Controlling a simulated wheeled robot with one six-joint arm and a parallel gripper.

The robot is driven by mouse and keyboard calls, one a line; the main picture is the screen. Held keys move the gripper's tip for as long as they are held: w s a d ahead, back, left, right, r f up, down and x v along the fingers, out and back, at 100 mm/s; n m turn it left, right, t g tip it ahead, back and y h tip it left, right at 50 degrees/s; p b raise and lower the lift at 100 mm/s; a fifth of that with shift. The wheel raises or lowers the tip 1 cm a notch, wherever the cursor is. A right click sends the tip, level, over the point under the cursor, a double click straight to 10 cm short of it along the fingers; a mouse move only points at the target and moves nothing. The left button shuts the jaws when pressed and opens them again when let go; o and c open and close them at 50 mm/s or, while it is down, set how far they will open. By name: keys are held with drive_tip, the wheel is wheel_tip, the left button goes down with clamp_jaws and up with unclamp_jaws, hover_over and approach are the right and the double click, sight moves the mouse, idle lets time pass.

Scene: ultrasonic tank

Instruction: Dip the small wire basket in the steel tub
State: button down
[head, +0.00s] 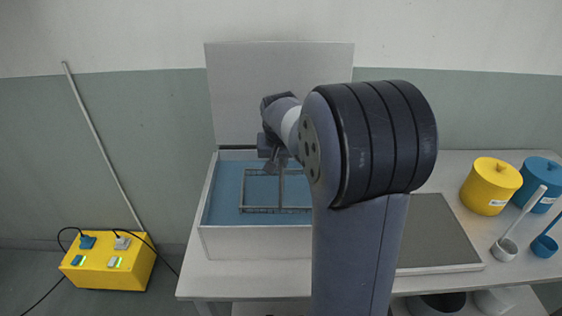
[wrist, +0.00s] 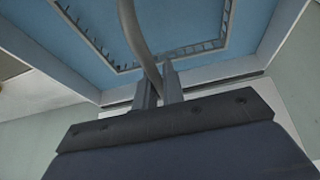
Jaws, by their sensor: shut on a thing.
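The steel tub (head: 255,243) is a pale box with blue inside, on the bench at the centre left in the head view. The small wire basket (head: 258,210) shows as a grey rectangular frame within the tub's walls. My gripper (head: 277,165) is above it, partly hidden by my arm, which also covers the right side of the tub. In the wrist view my gripper (wrist: 160,78) is shut on the basket's curved grey handle (wrist: 131,28). The slotted basket rim (wrist: 190,49) shows against the blue. How deep the basket sits in the blue I cannot tell.
A raised pale panel (head: 280,85) stands behind the tub. A dark flat mat (head: 440,230) lies on the right. A yellow box (head: 108,262) with cables is at left.

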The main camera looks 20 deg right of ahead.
wheel_tip(320, 180, up, 12)
drive_tip(key=p, duration=0.8)
drive_tip(key=shift+f+p, duration=0.15)
drive_tip(key=shift+p, duration=0.2)
idle(0.4)
drive_tip(key=shift+f, duration=0.1)
idle(3.0)
